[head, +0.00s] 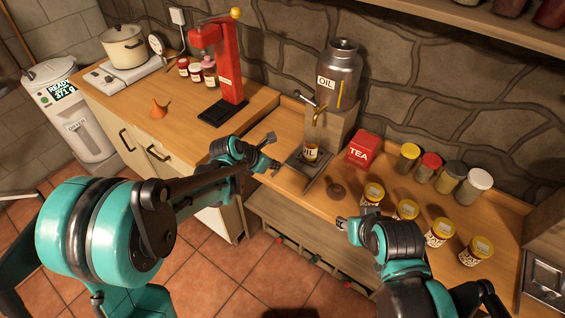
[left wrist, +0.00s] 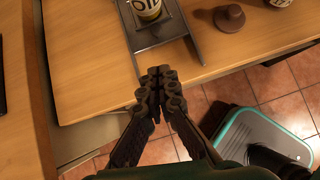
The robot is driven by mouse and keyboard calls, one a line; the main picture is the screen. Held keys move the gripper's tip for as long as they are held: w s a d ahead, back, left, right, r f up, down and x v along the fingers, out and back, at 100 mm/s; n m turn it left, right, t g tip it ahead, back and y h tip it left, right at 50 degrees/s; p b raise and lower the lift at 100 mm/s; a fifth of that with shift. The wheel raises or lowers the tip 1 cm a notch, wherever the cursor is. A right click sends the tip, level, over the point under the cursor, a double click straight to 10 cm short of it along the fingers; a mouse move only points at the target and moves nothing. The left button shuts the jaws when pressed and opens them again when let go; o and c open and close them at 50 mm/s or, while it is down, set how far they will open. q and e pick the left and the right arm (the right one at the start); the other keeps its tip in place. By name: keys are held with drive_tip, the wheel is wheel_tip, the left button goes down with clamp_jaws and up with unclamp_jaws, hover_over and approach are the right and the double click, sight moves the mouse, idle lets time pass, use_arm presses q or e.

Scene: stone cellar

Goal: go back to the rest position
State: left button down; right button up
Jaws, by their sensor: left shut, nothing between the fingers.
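My left gripper (head: 272,152) is shut and empty, held over the front edge of the counter, left of the drip tray. In the left wrist view its fingertips (left wrist: 160,78) meet, with nothing between them. The metal drip tray (left wrist: 185,24) with an OIL-labelled jar (left wrist: 149,8) lies just beyond them. In the head view that jar (head: 311,151) stands under the tap of the oil can. My right gripper (head: 342,222) is at the counter's front edge, close to the labelled jars; its fingers are too small to read.
The oil can (head: 338,75), a red TEA box (head: 362,149) and several jars (head: 440,232) stand on the right counter. A brown knobbed object (head: 336,190) lies near the tray. A red press (head: 227,65) and orange funnel (head: 160,109) stand left. Tiled floor is free below.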

use_arm(q)
drive_tip(key=s+a+r+m+y, duration=0.2)
drive_tip(key=s+a+m, duration=0.6)
drive_tip(key=s+m, duration=0.4)
drive_tip(key=s+a+r+m+t+y, duration=0.1)
drive_tip(key=s+a+r+m+y, duration=0.2)
drive_tip(key=s+a+r+m, duration=0.2)
drive_tip(key=s+a+m, duration=0.3)
drive_tip(key=s+m, duration=0.4)
drive_tip(key=m, duration=0.3)
drive_tip(key=shift+a+r+t+y, duration=0.15)
drive_tip(key=shift+a+t+y, duration=0.15)
drive_tip(key=shift+a, duration=0.1)
